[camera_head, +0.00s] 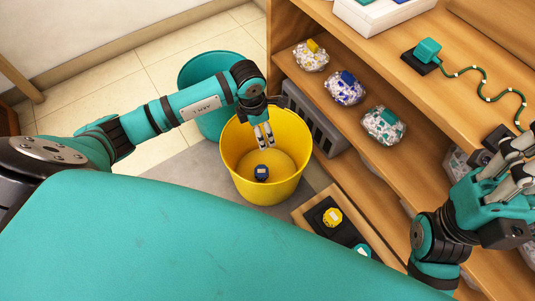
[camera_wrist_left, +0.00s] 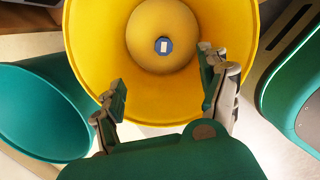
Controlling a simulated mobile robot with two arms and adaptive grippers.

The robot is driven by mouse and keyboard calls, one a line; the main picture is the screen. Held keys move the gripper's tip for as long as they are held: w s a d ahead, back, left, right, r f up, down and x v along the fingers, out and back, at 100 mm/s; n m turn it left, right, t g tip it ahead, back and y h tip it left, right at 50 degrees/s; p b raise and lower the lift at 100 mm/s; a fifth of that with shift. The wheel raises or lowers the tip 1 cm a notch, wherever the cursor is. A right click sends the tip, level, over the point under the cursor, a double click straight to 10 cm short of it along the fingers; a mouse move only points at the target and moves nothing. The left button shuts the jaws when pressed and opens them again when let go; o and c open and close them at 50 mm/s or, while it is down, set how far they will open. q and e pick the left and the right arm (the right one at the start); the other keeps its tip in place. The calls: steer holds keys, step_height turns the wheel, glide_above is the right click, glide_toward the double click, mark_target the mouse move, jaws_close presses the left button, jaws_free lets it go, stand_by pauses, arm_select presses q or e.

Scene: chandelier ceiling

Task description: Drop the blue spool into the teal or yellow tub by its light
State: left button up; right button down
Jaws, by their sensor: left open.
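The blue spool (camera_head: 262,172) lies inside the yellow tub (camera_head: 238,145), near the middle of its floor. In the left wrist view the spool (camera_wrist_left: 164,45) shows small, deep in the yellow tub (camera_wrist_left: 90,30), with a pale label facing up. The teal tub (camera_head: 190,75) stands just behind and left of the yellow one; it also shows in the left wrist view (camera_wrist_left: 30,110). My left gripper (camera_head: 264,142) is open and empty over the yellow tub, above and apart from the spool. My right gripper (camera_head: 512,165) is at the right by the shelves; its finger opening is unclear.
A teal block (camera_head: 427,50) with a green cord sits on the top board. A dark tray (camera_head: 350,233) with a yellow spool (camera_head: 332,217) and a teal spool (camera_head: 362,250) is at the lower right.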

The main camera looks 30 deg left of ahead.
arm_select(q)
step_height(320, 180, up, 12)
steer(key=s, duration=0.1)
steer(key=shift+a+f, duration=0.15)
steer(key=shift+a, duration=0.3)
